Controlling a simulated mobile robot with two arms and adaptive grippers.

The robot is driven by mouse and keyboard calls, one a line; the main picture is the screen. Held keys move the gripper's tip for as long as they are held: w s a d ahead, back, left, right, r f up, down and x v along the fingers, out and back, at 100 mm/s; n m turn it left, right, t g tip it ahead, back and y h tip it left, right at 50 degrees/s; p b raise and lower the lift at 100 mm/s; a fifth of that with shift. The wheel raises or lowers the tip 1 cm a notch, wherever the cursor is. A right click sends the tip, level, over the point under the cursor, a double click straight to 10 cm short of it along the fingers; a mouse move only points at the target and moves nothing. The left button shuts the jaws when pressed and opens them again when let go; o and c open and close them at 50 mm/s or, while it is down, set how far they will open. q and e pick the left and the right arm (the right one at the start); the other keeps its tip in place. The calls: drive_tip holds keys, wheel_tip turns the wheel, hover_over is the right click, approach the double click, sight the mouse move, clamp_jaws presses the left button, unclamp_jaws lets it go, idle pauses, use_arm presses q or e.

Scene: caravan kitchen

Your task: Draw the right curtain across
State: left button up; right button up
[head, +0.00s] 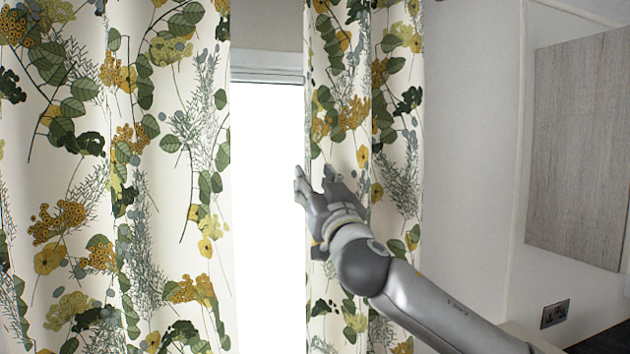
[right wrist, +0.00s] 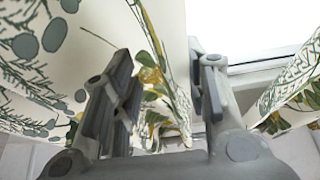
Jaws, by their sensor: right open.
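The right curtain (head: 398,120), cream with green leaves and yellow flowers, hangs at the right side of the window in the head view. My right gripper (head: 313,178) is at this curtain's left edge, partly in front of it and beside the bright window gap. In the right wrist view the right gripper (right wrist: 160,95) is open, with patterned curtain fabric (right wrist: 155,75) between and behind its fingers. Whether the fingers touch the fabric cannot be told. My left gripper is not in view.
The left curtain (head: 120,180), in the same pattern, fills the left of the head view. A bright window gap (head: 268,190) lies between the curtains. A wood-look panel (head: 580,145) and a dark socket plate (head: 554,313) are on the right wall.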

clamp_jaws()
